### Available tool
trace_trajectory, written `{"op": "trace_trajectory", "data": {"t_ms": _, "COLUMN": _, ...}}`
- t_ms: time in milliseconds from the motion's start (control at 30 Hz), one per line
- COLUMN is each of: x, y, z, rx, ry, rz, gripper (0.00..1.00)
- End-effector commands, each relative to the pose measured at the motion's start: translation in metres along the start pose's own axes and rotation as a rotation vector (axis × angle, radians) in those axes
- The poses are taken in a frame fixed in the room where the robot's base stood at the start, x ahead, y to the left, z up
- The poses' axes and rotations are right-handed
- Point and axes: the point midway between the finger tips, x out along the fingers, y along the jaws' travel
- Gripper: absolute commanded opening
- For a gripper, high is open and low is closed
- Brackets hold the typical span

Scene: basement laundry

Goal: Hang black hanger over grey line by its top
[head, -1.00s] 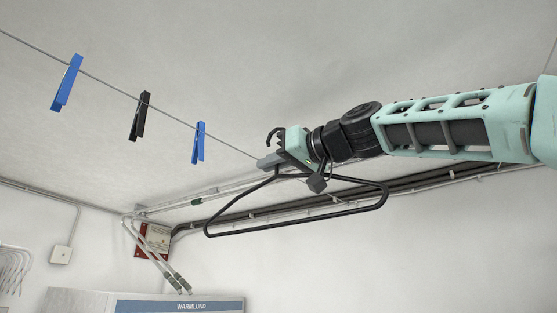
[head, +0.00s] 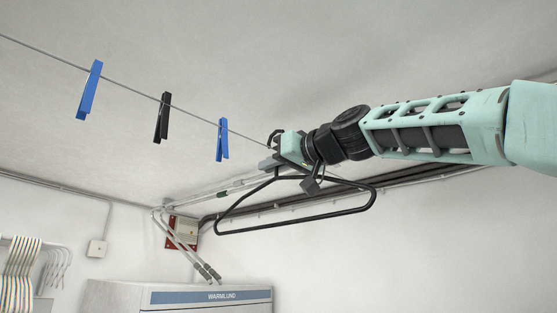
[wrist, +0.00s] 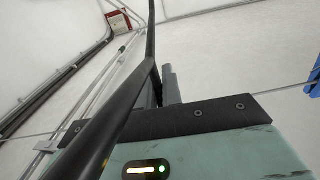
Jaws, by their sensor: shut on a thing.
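My gripper (head: 272,163) is shut on the black hanger (head: 296,225), gripping it just below its hook. The hanger's hook points up above my gripper, and its triangular body hangs below, slightly tilted. The grey line (head: 60,60) slopes down from the upper left and passes behind or beside the hook; I cannot tell whether the hook is over it. In the wrist view the hanger (wrist: 112,110) runs close to the camera across the gripper, and the grey line (wrist: 285,88) shows at the right. The hook's tip is out of that view.
A blue peg (head: 89,90), a black peg (head: 162,118) and another blue peg (head: 222,140) are clipped on the line left of my gripper.

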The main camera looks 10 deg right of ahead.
Motion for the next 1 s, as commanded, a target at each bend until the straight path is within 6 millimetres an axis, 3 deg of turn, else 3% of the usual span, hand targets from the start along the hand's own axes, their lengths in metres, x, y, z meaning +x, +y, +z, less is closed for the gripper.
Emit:
{"op": "trace_trajectory", "data": {"t_ms": 500, "x": -0.002, "y": 0.001, "z": 0.035, "rx": 0.000, "ry": 0.001, "rz": 0.000, "gripper": 0.00}}
{"op": "trace_trajectory", "data": {"t_ms": 1000, "x": -0.002, "y": 0.001, "z": 0.040, "rx": 0.000, "ry": 0.001, "rz": 0.001, "gripper": 0.00}}
